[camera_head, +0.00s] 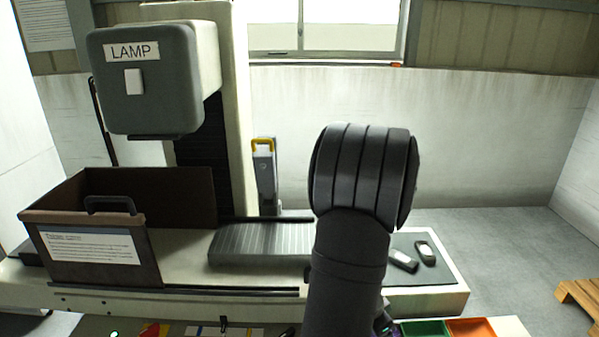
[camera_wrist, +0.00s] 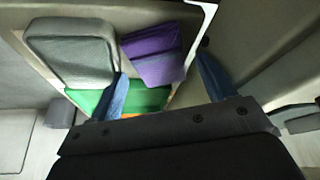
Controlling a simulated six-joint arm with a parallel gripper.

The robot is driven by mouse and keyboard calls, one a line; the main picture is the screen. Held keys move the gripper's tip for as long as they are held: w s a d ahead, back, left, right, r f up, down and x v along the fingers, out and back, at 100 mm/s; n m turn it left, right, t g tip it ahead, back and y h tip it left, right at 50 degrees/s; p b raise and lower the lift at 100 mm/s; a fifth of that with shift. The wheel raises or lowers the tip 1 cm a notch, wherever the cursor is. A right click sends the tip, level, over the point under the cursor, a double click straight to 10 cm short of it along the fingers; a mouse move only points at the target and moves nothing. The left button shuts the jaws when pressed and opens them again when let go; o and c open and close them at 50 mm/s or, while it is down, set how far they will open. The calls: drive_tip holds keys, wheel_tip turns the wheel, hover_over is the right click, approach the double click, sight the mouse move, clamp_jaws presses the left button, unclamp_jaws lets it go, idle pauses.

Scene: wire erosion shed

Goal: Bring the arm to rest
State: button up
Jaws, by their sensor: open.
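My gripper (camera_wrist: 162,66) shows in the wrist view with its two bluish fingers spread apart. Nothing is between the fingertips. In the wrist view, a purple bin (camera_wrist: 152,50) and a green bin (camera_wrist: 150,98) show beyond and between the fingers. In the head view my dark arm stands upright right of the middle, and my gripper cannot be made out there.
A lamp-labelled machine head (camera_head: 150,85) overhangs the bench at left, above a brown labelled box (camera_head: 180,190). A ribbed grey plate (camera_head: 262,243) lies left of my arm. A dark mat (camera_head: 410,272) holds two small devices. Green (camera_head: 425,328) and orange (camera_head: 470,328) bins sit in front.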

drive_tip(key=shift+x, duration=0.9)
wheel_tip(320, 180, up, 4)
drive_tip(key=s+d+r, duration=0.6)
drive_tip(key=s+r, duration=0.2)
drive_tip(key=s, duration=0.1)
drive_tip(key=w+a+r+n+t+y, duration=0.1)
drive_tip(key=w+a+r+n, duration=0.4)
drive_tip(key=w+a, duration=0.6)
drive_tip(key=w+a+r+n+t+y, duration=0.1)
drive_tip(key=w+a+r+n+y, duration=0.1)
drive_tip(key=w+a+r+n, duration=0.4)
drive_tip(key=shift+w+a+r+t, duration=0.3)
drive_tip(key=shift+w+a+r, duration=1)
drive_tip(key=shift+w+a, duration=1.35)
drive_tip(key=shift+w+d, duration=0.2)
drive_tip(key=shift+d, duration=0.1)
drive_tip(key=s+d+f+m+h, duration=0.1)
drive_tip(key=s+d+f+m, duration=0.2)
drive_tip(key=d, duration=0.4)
drive_tip(key=s+d+f+m+g+h, duration=0.1)
drive_tip(key=s+d+f+m, duration=0.2)
drive_tip(key=s+d+f, duration=0.2)
drive_tip(key=shift+s+d, duration=1.6)
drive_tip(key=shift+d, duration=0.05)
